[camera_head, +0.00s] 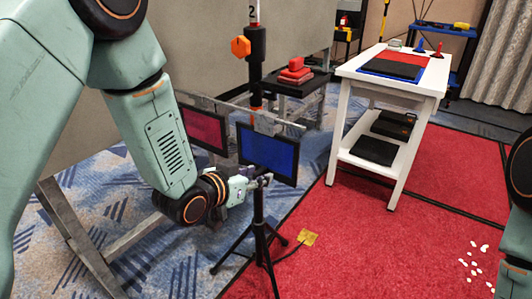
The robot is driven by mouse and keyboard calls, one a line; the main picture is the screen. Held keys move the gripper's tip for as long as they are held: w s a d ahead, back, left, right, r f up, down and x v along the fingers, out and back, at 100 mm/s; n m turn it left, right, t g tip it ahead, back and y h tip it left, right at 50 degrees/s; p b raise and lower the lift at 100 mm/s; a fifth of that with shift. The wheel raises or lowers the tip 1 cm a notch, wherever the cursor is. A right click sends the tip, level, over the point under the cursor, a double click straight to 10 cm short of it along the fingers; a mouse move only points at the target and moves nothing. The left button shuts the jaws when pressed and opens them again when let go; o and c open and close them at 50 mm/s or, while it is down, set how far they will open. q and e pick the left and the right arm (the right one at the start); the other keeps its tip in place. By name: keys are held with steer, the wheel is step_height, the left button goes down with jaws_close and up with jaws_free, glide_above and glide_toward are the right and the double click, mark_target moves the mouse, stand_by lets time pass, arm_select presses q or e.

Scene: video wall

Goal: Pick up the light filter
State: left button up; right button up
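Two framed coloured panels that look like light filters hang side by side near the middle of the head view: a red one (203,129) and a blue one (268,152). A black tripod stand (259,215) rises just below the blue panel. My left gripper (248,185) is at the lower left of the blue panel, close to the stand's top. It is small and partly hidden by its wrist, so I cannot tell whether its fingers touch or hold anything. My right arm shows only at the right edge, and its gripper is out of view.
A white two-tier table (398,87) stands to the right, with a red and blue mat and a black slab (391,69) on top. Black cases lie on its lower shelf. A black pole with an orange knob (241,47) stands behind the panels. Red carpet (370,250) is mostly clear.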

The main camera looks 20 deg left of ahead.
arm_select(q)
jaws_close()
stand_by(0.5)
steer(key=shift+r+p, duration=0.4)
steer(key=shift+r, duration=0.15)
steer(key=s+a+p, duration=0.3)
steer(key=s, duration=0.5)
steer(key=s+a+p, duration=0.3)
steer(key=s+p, duration=0.1)
steer(key=s, duration=0.5)
steer(key=shift+r, duration=0.2)
